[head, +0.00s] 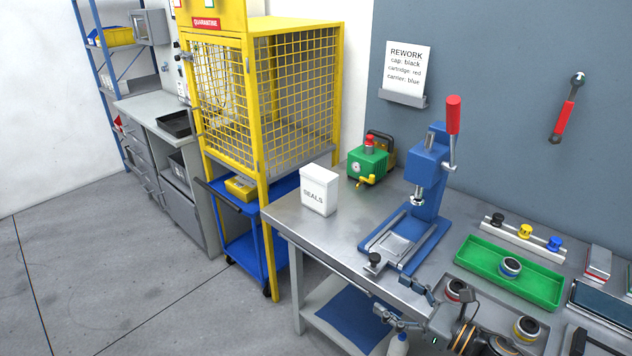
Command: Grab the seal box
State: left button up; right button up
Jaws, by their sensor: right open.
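The seal box (319,191) is a white box with a lid, labelled "SEALS". It stands upright near the left end of the grey workbench (330,237). My right gripper (393,297) is at the bottom of the head view, at the bench's front edge, to the right of the box and nearer to me. Its fingers are spread apart and point left, with nothing between them. It is well apart from the box. My left gripper is not in view.
A blue press (425,185) with a red handle and a green pump (368,163) stand right of the box. A green tray (510,272) lies further right. A yellow cage (295,100) stands behind the bench's left end. Bench surface in front of the box is clear.

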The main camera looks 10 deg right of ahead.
aim_at(319, 184)
jog(key=i, duration=1.2)
